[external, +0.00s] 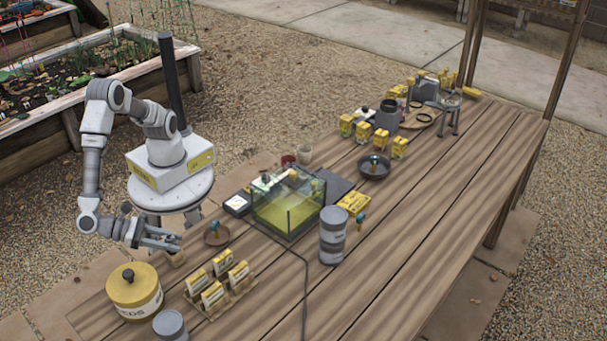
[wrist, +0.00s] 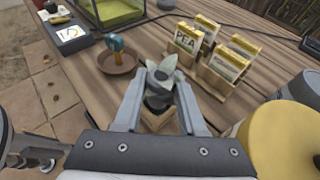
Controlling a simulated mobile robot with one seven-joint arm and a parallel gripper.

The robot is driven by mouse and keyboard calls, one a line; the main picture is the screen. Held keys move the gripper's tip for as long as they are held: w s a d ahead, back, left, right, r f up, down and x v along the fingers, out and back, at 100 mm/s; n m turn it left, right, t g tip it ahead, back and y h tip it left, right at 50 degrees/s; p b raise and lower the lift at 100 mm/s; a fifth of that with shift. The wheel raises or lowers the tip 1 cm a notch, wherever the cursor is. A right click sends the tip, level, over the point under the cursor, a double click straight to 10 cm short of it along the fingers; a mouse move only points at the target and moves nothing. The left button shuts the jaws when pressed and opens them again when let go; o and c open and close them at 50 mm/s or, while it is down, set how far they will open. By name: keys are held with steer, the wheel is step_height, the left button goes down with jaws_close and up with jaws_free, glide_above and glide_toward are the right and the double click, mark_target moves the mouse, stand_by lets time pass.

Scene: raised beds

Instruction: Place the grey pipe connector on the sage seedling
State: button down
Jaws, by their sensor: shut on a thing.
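My gripper (external: 178,243) is at the near left edge of the wooden table. In the wrist view my gripper (wrist: 160,82) is shut on a small grey piece, which looks like the grey pipe connector (wrist: 159,84). Pale grey-green leaves of what looks like the sage seedling (wrist: 154,64) show around and behind it. Dark soil and a tan pot (wrist: 157,122) show below, between the fingers; the pot (external: 177,258) also shows just under my gripper in the external view. I cannot tell whether the connector touches the plant.
A brown saucer (external: 216,238) with a blue-topped item stands beside the pot. Seed packets in a wooden rack (external: 232,300), a yellow seed tin (external: 134,290) and a grey tin (external: 170,326) are near. A glass tank (external: 288,205) stands farther along. The table's right front is clear.

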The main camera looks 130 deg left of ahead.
steer(key=shift+c, duration=2.4)
jaws_free()
steer(key=shift+f, duration=0.1)
steer(key=shift+r, duration=0.25)
steer(key=p+v, duration=0.2)
steer(key=v, duration=1)
